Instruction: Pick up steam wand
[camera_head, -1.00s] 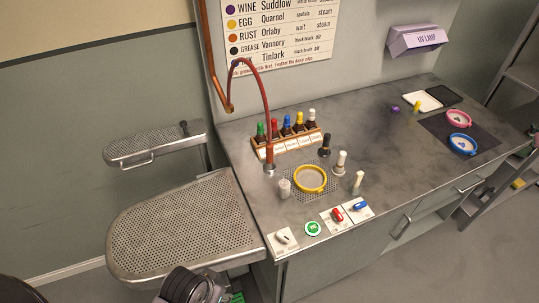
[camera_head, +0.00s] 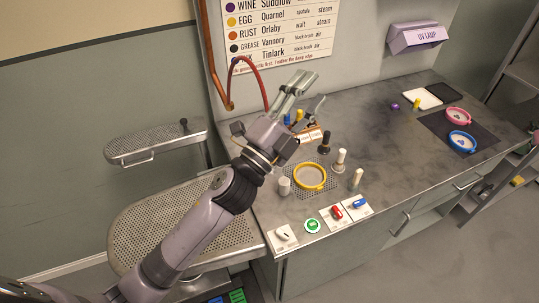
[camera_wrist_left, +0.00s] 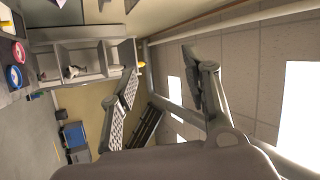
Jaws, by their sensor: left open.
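The steam wand's red hose (camera_head: 262,75) arches down from the copper pipe (camera_head: 211,55) at the wall. The wand end and its stand on the bench are hidden behind my left gripper in the head view. My left gripper (camera_head: 309,88) is open and empty, held above the bench in front of the bottle rack, its fingers pointing up and right. I cannot tell its exact gap to the wand. In the left wrist view the two fingers (camera_wrist_left: 160,82) stand apart with nothing between them. My right gripper is not in view.
A yellow hoop (camera_head: 310,177), a white cup (camera_head: 284,186) and upright brushes (camera_head: 340,161) stand close by. The bottle rack (camera_head: 313,136) is partly hidden. Switches (camera_head: 337,213) line the front edge. A perforated ironing board (camera_head: 150,225) lies left.

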